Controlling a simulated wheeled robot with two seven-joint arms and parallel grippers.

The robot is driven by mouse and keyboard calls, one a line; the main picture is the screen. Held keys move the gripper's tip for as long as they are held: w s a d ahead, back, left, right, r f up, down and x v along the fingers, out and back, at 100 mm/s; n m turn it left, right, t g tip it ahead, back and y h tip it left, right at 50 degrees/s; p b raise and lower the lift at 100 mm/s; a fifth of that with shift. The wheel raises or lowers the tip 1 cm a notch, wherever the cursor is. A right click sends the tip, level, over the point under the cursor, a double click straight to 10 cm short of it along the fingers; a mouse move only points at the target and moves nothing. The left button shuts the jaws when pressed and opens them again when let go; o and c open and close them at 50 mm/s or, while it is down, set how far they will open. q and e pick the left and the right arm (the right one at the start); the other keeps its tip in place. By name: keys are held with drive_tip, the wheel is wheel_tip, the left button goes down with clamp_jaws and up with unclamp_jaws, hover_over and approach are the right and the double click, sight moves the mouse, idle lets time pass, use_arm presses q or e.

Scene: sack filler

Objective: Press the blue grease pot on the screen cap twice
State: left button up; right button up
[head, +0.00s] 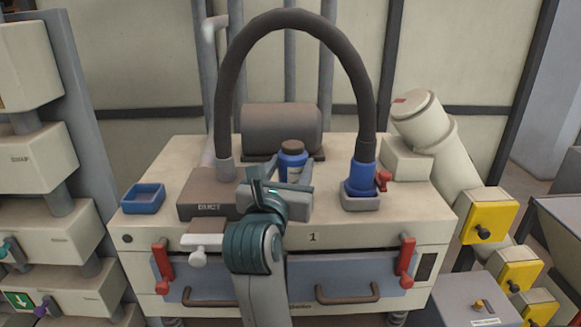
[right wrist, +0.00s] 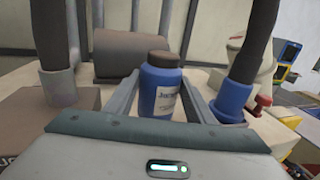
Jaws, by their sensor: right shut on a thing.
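The blue grease pot (head: 291,161) is a blue bottle with a dark cap and a pale label, upright at the middle of the machine top. My right gripper (head: 291,177) is shut on it; in the right wrist view the pot (right wrist: 160,92) stands between the two grey fingers (right wrist: 163,97). Its lower end is hidden by the gripper, so I cannot tell whether it touches the top. I cannot make out which part is the screen cap. My left gripper is not in view.
A thick dark hose (head: 232,80) arches from a brown labelled box (head: 195,190) to a blue collar (head: 361,178) at right. A brown cylinder (head: 283,128) lies behind the pot. A blue tray (head: 143,198) sits at left. Red levers (head: 407,262) flank the front drawers.

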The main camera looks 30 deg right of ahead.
sight(290, 148)
drive_tip(key=shift+f+b, duration=0.65)
drive_tip(key=shift+f, duration=0.25)
idle(0.5)
drive_tip(key=shift+r, duration=0.2)
drive_tip(key=shift+r+p, duration=0.75)
drive_tip(key=shift+p, duration=0.05)
idle(0.4)
drive_tip(key=shift+r+p, duration=2.05)
drive_tip(key=shift+r, duration=0.5)
drive_tip(key=shift+f, duration=0.1)
